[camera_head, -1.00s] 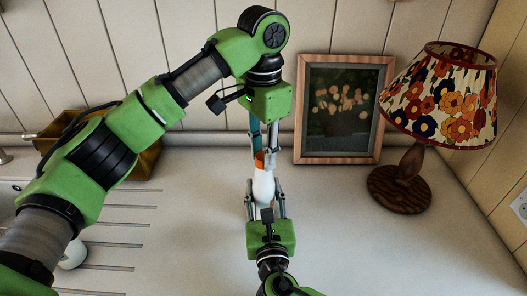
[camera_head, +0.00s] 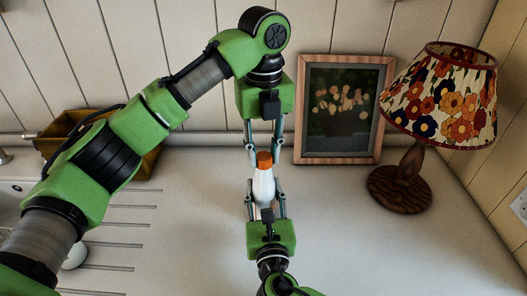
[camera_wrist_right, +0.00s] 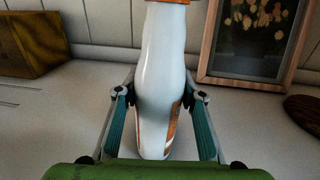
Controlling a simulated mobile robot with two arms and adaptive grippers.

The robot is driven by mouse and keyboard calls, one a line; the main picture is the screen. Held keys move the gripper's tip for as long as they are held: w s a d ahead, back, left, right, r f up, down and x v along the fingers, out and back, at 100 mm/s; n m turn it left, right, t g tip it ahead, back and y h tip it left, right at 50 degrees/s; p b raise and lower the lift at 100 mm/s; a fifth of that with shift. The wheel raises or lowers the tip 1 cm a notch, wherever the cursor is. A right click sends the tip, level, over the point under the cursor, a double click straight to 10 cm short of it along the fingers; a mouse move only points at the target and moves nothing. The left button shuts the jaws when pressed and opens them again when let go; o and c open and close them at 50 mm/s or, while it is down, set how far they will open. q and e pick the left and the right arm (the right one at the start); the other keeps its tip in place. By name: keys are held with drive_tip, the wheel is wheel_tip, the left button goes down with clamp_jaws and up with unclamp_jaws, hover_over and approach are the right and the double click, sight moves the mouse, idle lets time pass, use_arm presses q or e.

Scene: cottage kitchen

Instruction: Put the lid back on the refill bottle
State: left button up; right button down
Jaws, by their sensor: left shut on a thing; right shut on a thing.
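The white refill bottle (camera_head: 263,187) stands upright on the counter, with an orange mark low on its side in the right wrist view (camera_wrist_right: 155,75). The orange lid (camera_head: 264,160) sits at the bottle's top; its lower edge shows at the top of the right wrist view (camera_wrist_right: 172,2). I cannot tell whether it is fully seated. My left gripper (camera_head: 264,153) points down from above and is shut on the lid, one finger on each side. My right gripper (camera_head: 265,190) comes from the front and is shut on the bottle's body; its fingers flank the bottle in the right wrist view.
A framed picture (camera_head: 343,110) leans on the wall just right of the left gripper. A lamp with a flowered shade (camera_head: 440,95) stands farther right. A brown-yellow box (camera_head: 145,160) is behind my left arm. The counter (camera_head: 350,235) is clear at the front right.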

use_arm(q)
drive_tip(key=m, duration=0.5)
drive_tip(key=shift+m, duration=0.4)
use_arm(e)
drive_tip(key=shift+f, duration=0.1)
use_arm(q)
drive_tip(key=m, duration=0.6)
drive_tip(key=o, duration=0.8)
wheel_tip(320, 180, up, 12)
use_arm(e)
drive_tip(key=c, duration=1.3)
unclamp_jaws()
drive_tip(key=shift+o, duration=0.2)
